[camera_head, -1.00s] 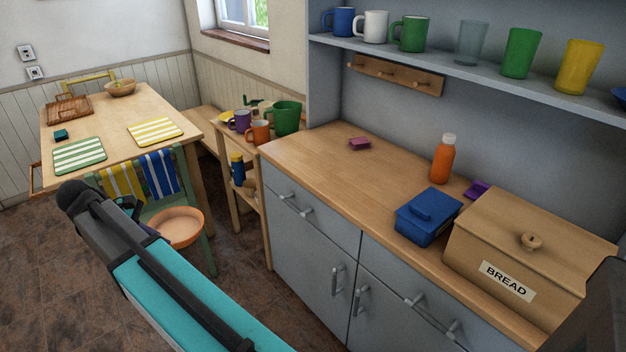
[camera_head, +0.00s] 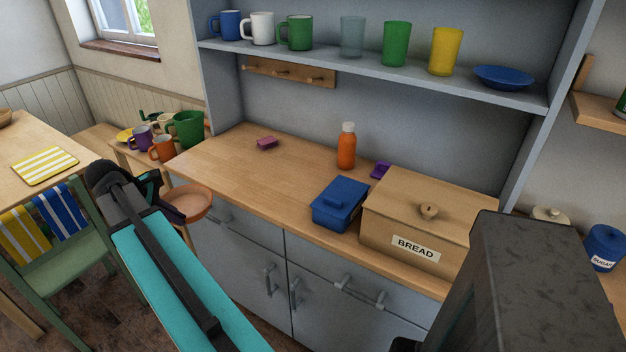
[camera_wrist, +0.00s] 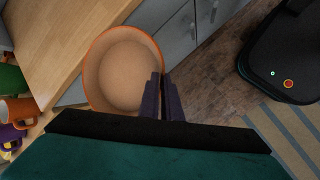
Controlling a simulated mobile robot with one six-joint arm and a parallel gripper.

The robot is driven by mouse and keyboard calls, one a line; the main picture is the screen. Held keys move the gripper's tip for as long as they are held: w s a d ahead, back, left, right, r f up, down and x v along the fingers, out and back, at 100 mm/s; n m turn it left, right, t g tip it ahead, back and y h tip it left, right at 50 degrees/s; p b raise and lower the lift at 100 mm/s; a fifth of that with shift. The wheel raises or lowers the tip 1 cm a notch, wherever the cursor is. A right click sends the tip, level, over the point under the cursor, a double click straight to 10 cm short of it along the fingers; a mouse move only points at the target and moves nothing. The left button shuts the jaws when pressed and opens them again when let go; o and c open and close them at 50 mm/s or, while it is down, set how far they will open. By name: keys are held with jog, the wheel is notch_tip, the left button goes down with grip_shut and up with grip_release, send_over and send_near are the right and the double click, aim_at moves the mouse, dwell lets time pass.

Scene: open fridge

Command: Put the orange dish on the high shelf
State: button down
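The orange dish (camera_head: 187,205) is a round bowl with an orange rim and a paler inside. My gripper (camera_wrist: 164,98) is shut on its rim, with the dark fingers at the dish's right side in the wrist view, where the dish (camera_wrist: 122,70) shows from above. In the head view the dish hangs in front of the counter's left end, partly hidden by my arm. The high shelf (camera_head: 375,77) runs above the counter and holds a row of mugs, tumblers and a blue dish (camera_head: 504,78).
The counter (camera_head: 235,165) carries an orange bottle (camera_head: 346,150), blue box (camera_head: 340,204) and bread box (camera_head: 415,246). A side table with mugs stands at left.

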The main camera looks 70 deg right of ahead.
jog(key=shift+m+g, duration=0.3)
jog(key=shift+m, duration=0.3)
jog(key=s+d+r+p, duration=0.1)
jog(key=s+d, duration=0.4)
jog(key=s, duration=0.2)
jog(key=s+d+r+p, duration=0.1)
jog(key=s+d+r, duration=0.1)
jog(key=s+d, duration=0.4)
jog(key=s+d+r+p, duration=0.1)
jog(key=s+d, duration=0.4)
jog(key=s, duration=0.3)
jog(key=shift+s+d+r, duration=0.2)
jog(key=shift+s+r, duration=0.1)
jog(key=shift+d, duration=0.1)
jog(key=d+p, duration=0.1)
jog(key=d, duration=0.4)
jog(key=s+d+f+p, duration=0.1)
jog(key=d, duration=0.4)
jog(key=d+p, duration=0.2)
jog(key=d, duration=0.3)
jog(key=shift+s+d+f, duration=0.2)
jog(key=shift+s+d, duration=0.05)
jog(key=shift+d, duration=0.1)
jog(key=shift+f, duration=0.1)
jog(key=shift+f+p, duration=0.75)
jog(key=shift+f, duration=0.95)
jog(key=shift+f, duration=0.1)
